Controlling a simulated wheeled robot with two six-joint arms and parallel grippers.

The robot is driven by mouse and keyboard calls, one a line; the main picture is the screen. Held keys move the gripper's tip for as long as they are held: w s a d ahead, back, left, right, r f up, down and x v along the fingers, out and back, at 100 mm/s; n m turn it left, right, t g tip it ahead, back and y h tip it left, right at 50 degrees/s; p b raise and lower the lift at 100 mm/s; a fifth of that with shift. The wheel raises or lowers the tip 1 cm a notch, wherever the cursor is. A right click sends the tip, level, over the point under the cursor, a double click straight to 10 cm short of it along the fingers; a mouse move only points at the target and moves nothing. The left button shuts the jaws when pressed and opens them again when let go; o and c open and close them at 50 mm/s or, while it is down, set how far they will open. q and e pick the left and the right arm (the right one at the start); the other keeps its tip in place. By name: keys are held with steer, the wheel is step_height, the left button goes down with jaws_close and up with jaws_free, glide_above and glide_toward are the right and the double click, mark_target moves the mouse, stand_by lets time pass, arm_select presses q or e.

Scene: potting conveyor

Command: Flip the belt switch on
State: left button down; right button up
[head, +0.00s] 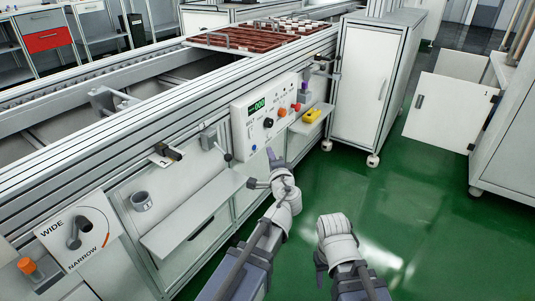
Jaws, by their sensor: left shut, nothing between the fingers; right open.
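The white control panel (240,117) is on the side of the conveyor frame, with a green-lit display (257,106). It carries a black knob (268,123), orange controls (282,112), a red knob (304,91) and a small blue spot. I cannot tell which control is the belt switch. My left gripper (271,154) is shut and empty, pointing up just below the panel's lower edge; contact cannot be told. My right gripper (320,264) is open and low over the green floor, away from the panel. Its fingers are partly hidden.
A yellow object (312,115) lies on a small shelf right of the panel. A grey shelf (195,215), a lever (222,146) and a WIDE/NARROW dial (75,235) are to the left. A white cabinet (370,80) stands at right. Brown trays (220,42) sit on the conveyor.

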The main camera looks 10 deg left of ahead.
mark_target(254, 135)
arm_select(q)
steer(key=shift+w+a+f+b, duration=0.15)
steer(key=shift+w+a+f, duration=0.05)
steer(key=shift+w+a, duration=1.05)
steer(key=shift+w+a+f+b, duration=0.2)
steer(key=shift+w+a, duration=0.8)
steer(key=shift+w, duration=0.4)
steer(key=shift+w+a+f+b, duration=0.15)
steer(key=shift+w+a, duration=1)
steer(key=shift+w, duration=0.2)
